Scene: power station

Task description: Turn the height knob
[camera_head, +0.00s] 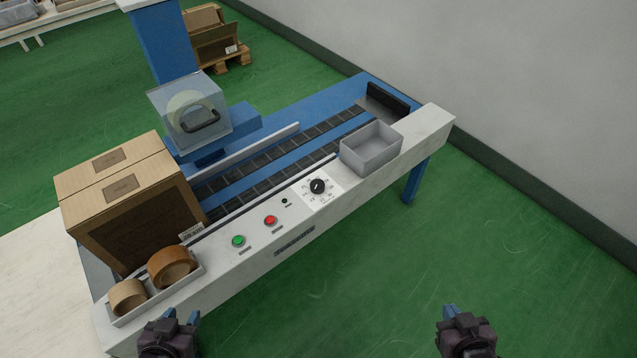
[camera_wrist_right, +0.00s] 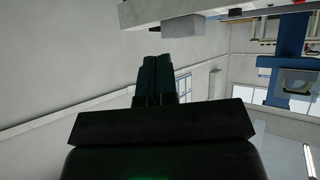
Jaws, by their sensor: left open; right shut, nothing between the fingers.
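The height knob (camera_head: 318,186) is a black round dial on a white marked plate, on the front panel (camera_head: 345,190) of the blue and white machine. A green button (camera_head: 238,241) and a red button (camera_head: 270,220) sit to its left. My left gripper (camera_head: 182,318) is open and empty at the bottom of the head view, in front of the panel's left end. My right gripper (camera_head: 462,313) is shut and empty at the bottom right, well apart from the knob. In the right wrist view its closed fingers (camera_wrist_right: 161,80) show, with no knob visible.
A grey open bin (camera_head: 371,160) sits on the panel right of the knob. A tray with tape rolls (camera_head: 172,267) is at the left end, beside a large cardboard box (camera_head: 135,215). Green floor (camera_head: 400,270) in front is clear. A grey wall (camera_head: 520,70) stands at right.

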